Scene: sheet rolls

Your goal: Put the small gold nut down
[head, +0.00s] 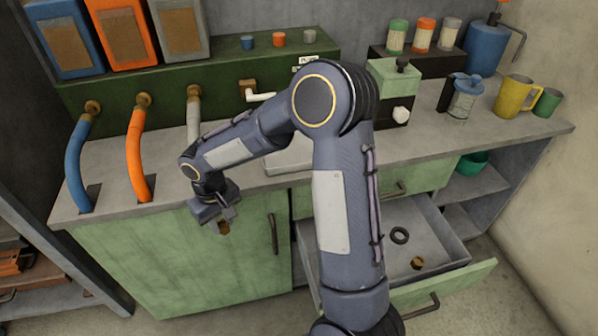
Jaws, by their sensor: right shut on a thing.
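My right gripper (220,217) points down in front of the counter's front edge, over the left green cabinet door. It is shut on the small gold nut (224,228), which shows just below the fingertips, partly hidden by them. Another gold nut-like piece (417,263) lies in the open drawer (440,240) at the lower right, near a black ring (400,235). My left gripper is not in view.
The grey counter (240,165) holds a blue hose (75,165) and an orange hose (136,155) at the left. A yellow mug (512,97), a glass jar (463,97) and a green box (392,85) stand at the right. My arm hides part of the counter's middle.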

